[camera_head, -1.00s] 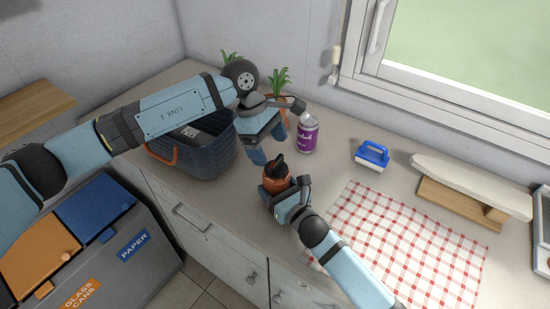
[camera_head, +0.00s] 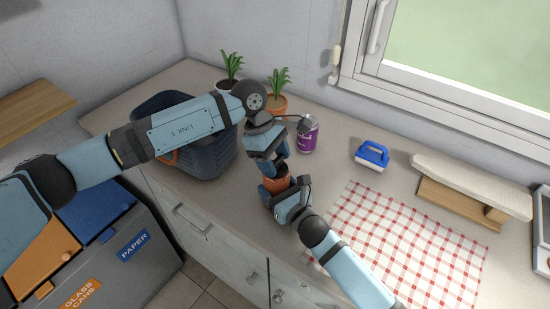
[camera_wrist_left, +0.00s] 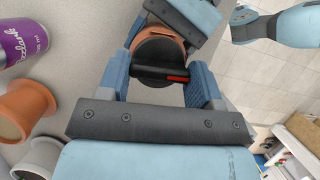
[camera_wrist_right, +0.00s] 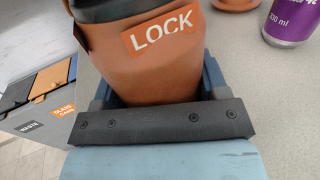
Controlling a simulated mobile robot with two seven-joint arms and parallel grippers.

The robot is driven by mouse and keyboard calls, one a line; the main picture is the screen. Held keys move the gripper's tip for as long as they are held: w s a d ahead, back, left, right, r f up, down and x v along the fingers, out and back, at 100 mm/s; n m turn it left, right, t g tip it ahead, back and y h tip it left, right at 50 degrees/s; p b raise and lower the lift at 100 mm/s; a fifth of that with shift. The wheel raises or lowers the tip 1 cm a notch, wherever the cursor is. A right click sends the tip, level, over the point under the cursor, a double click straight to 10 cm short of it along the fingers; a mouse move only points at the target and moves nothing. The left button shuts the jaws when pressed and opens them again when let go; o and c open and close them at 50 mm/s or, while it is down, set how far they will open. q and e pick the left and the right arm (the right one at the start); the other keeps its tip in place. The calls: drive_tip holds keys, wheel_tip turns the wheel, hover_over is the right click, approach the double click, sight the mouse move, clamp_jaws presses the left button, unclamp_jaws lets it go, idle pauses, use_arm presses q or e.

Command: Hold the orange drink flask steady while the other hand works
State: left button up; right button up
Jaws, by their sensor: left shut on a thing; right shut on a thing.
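The orange drink flask (camera_head: 275,184) stands upright on the counter near its front edge. My right gripper (camera_wrist_right: 155,92) is shut around the flask's orange body (camera_wrist_right: 155,72), below a white-on-orange "LOCK" label. My left gripper (camera_head: 281,168) is above it, shut on the flask's black lid (camera_wrist_left: 160,72). In the left wrist view its fingers lie on both sides of the lid, which bears a red mark. In the head view the lid is mostly hidden by the left gripper.
A purple can (camera_head: 309,136) stands just behind the flask, with potted plants (camera_head: 279,92) farther back. A dark blue basket (camera_head: 205,150) is at left under my left arm.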

use_arm(q)
drive_tip(key=shift+n, duration=0.4)
drive_tip(key=n+t, duration=0.1)
drive_tip(key=n, duration=0.2)
drive_tip(key=shift+s+n+t, duration=0.1)
drive_tip(key=shift+n+t, duration=0.2)
drive_tip(key=n+t, duration=0.1)
drive_tip(key=n, duration=0.3)
drive_tip(key=shift+s+t, duration=0.1)
drive_tip(key=shift+t, duration=0.3)
drive_tip(key=n, duration=0.2)
drive_tip(key=n+t, duration=0.1)
drive_tip(key=n, duration=0.2)
drive_tip(key=shift+t, duration=0.3)
drive_tip(key=shift+n+t+y, duration=0.5)
drive_tip(key=shift+n+y, duration=0.4)
drive_tip(key=shift+n, duration=1.4)
drive_tip(key=o, duration=0.9)
drive_tip(key=shift+r, duration=0.1)
